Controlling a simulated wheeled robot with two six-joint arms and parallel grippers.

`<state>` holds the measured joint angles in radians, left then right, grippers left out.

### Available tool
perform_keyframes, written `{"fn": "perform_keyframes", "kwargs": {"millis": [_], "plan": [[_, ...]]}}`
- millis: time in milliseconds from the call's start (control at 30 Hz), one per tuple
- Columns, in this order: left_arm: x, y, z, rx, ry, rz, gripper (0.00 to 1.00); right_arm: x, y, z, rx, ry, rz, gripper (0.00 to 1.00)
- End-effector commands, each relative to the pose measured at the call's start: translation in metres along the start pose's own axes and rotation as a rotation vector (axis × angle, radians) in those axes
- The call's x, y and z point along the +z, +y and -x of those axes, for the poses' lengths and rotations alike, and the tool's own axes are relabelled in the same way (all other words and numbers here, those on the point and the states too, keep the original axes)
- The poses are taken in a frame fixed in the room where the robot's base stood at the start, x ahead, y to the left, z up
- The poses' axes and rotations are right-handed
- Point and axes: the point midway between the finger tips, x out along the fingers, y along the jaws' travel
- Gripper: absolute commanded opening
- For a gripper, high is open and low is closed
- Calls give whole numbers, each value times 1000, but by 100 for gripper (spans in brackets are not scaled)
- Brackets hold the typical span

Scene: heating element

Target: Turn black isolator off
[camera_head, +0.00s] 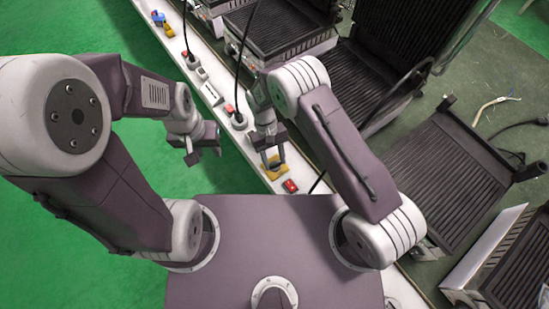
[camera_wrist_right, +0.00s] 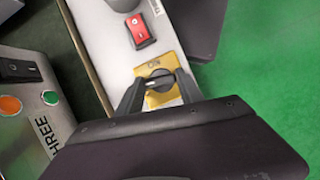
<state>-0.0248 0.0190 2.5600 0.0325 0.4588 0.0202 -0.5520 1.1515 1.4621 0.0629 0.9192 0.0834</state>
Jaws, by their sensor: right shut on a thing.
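The black isolator (camera_wrist_right: 159,82) is a round black rotary knob on a yellow plate (camera_wrist_right: 181,100), mounted on the white strip along the bench edge. The yellow plate also shows in the head view (camera_head: 276,172). My right gripper (camera_wrist_right: 158,84) has its two fingers on either side of the knob and is shut on it. In the head view, my right gripper (camera_head: 273,160) is over the yellow plate. My left gripper (camera_head: 205,156) hangs to the left above the green floor, away from the isolator; its fingers appear spread and empty.
A red rocker switch (camera_wrist_right: 140,31) sits on the strip beside the isolator; it also shows in the head view (camera_head: 290,186). A metal panel with buttons (camera_wrist_right: 26,98) lies left in the wrist view. The green floor (camera_head: 60,30) is clear.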

Motion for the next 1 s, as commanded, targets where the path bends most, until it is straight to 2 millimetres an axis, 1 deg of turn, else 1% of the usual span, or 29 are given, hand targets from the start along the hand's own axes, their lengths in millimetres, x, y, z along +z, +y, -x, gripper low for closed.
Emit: {"fn": "perform_keyframes", "kwargs": {"millis": [200, 400, 1000], "plan": [[0, 0, 3, 0, 0, 0, 36, 0, -1, 1, 48, 1, 115, 3], [0, 0, 4, 0, 0, 0, 36, 0, -1, 1, 74, 2, 178, 3], [0, 0, 4, 0, 0, 0, 36, 0, -1, 1, 86, 2, 209, 3]]}}
